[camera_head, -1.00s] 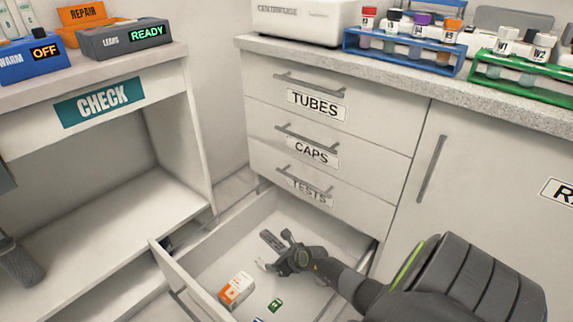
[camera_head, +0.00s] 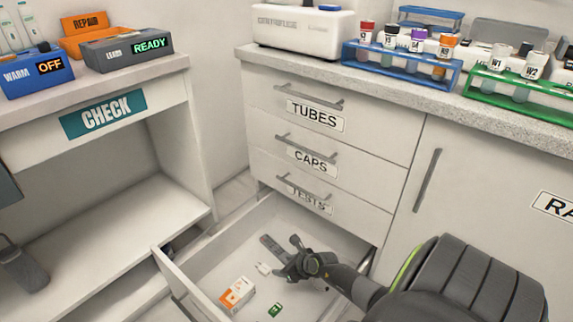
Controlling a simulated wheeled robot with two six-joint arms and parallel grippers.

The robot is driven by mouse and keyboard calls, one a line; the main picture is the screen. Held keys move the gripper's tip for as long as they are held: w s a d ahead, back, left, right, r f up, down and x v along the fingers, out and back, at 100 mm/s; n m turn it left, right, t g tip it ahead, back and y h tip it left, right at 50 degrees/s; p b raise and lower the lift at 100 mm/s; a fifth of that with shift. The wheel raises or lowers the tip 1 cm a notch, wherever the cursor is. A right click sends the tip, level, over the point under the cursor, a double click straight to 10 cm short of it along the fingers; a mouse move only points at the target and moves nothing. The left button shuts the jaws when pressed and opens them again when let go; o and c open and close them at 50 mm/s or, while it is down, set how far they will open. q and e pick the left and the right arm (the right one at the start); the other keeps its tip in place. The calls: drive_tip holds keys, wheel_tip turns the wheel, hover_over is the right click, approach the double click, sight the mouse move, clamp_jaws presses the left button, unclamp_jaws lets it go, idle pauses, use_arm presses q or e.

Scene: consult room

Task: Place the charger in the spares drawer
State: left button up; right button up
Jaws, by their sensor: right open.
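The white charger (camera_head: 263,268) lies on the floor of the open bottom drawer (camera_head: 205,268), below the drawer marked TESTS. The open drawer's own label is not visible. My right gripper (camera_head: 273,256) reaches into the drawer from the right. It is open and empty, with its fingers just right of and above the charger in the picture. A small gap seems to show between them. My left gripper is not in view.
An orange and white box (camera_head: 238,293) and a small green item (camera_head: 275,309) lie nearer the drawer's front. The shut TESTS drawer (camera_head: 262,190) is above. A dark bottle-like thing (camera_head: 24,268) is at the left. Tube racks (camera_head: 400,68) stand on the counter.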

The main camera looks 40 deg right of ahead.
drive_tip(key=a+r+m+t+y, duration=0.1)
drive_tip(key=a+r+m+t, duration=0.3)
drive_tip(key=a+r+m, duration=0.3)
drive_tip(key=a+r+m+t+y, duration=0.1)
drive_tip(key=a+r+m+t, duration=0.3)
drive_tip(key=r, duration=0.6)
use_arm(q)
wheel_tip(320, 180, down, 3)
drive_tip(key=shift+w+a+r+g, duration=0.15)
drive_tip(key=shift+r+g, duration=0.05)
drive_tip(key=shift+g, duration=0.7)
use_arm(e)
drive_tip(key=s+a+r+m+t+h, duration=0.1)
drive_tip(key=s+r+m, duration=0.4)
drive_tip(key=r+m, duration=0.6)
drive_tip(key=s+a+r+m+t+h, duration=0.1)
drive_tip(key=s+a+r+m+h, duration=0.2)
drive_tip(key=s+r+m, duration=0.3)
wheel_tip(320, 180, up, 5)
drive_tip(key=m, duration=0.9)
drive_tip(key=shift+a+t+h, duration=0.15)
drive_tip(key=shift+t+h, duration=0.15)
drive_tip(key=shift+t, duration=0.1)
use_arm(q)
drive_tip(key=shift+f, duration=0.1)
